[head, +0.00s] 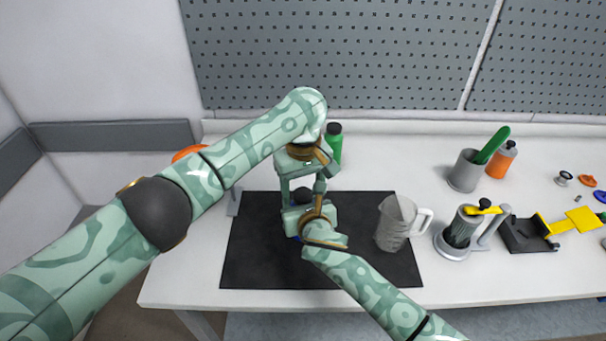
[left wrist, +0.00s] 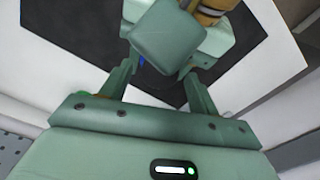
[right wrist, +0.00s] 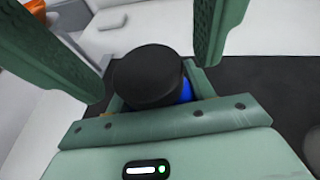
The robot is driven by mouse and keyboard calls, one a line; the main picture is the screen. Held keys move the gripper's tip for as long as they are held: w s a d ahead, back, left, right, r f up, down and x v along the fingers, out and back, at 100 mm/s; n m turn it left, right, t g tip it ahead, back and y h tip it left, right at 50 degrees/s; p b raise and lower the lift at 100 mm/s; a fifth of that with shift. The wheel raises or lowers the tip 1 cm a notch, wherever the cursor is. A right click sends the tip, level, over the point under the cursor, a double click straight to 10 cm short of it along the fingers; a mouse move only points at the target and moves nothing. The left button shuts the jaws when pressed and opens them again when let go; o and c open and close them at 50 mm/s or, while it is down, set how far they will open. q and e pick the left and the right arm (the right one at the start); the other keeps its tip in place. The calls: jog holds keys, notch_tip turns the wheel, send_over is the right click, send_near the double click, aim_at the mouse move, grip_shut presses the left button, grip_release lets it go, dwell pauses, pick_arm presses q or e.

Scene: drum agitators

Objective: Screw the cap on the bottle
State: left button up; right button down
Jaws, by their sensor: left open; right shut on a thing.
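A blue bottle (right wrist: 187,90) with a black cap (right wrist: 147,77) at its top stands in my right gripper (head: 303,217), which is shut on it over the dark mat. In the head view the cap (head: 303,194) shows as a dark round shape, and most of the bottle is hidden. My left gripper (head: 303,187) points down from above, open. In the right wrist view its two fingers are spread on either side of the cap, with gaps. I cannot tell how tightly the cap sits.
The dark mat (head: 255,255) lies on the white table. A clear jug (head: 390,225) stands right of the grippers, then a plunger device (head: 460,232) and a black-and-yellow fixture (head: 528,234). A green bottle (head: 335,145), grey cup (head: 464,172) and orange bottle (head: 501,161) stand behind.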

pick_arm(q)
jog(key=shift+f, duration=0.3)
jog(key=c, duration=1)
jog(key=m, duration=0.3)
jog(key=shift+m, duration=0.3)
jog(key=shift+c, duration=0.2)
jog(key=o, duration=1.1)
jog(key=shift+r, duration=0.1)
